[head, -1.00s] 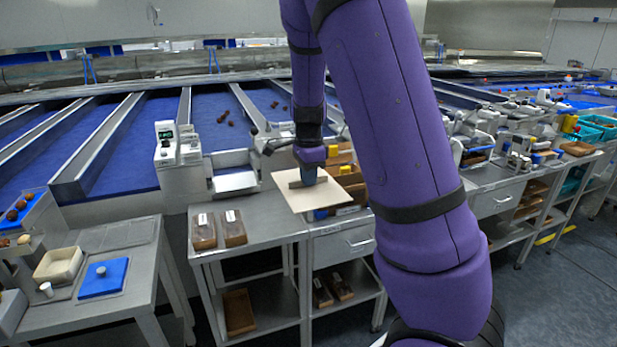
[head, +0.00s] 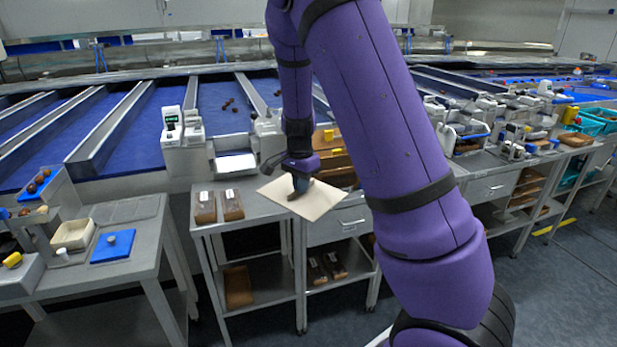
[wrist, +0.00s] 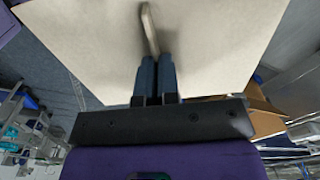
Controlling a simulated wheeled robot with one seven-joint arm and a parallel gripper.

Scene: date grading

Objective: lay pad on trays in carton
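The pad is a flat pale cream square (head: 322,203) with a small raised grip on top. It hangs from my gripper (head: 301,186) in the head view, over the front of the metal bench. In the wrist view the pad (wrist: 220,45) fills the upper middle, and my gripper (wrist: 156,62) has its two fingers close together on the pad's grip. Two brown trays with white labels, one on the left (head: 205,210) and one on the right (head: 232,207), sit side by side on the bench left of the pad. A brown carton (wrist: 265,123) shows partly in the wrist view.
Brown boxes (head: 335,160) stand behind the pad on the bench. A white scale-like device (head: 183,140) stands behind the trays. A left table holds a blue lidded item (head: 113,247) and a cream tub (head: 72,235). More brown trays lie on the lower shelf.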

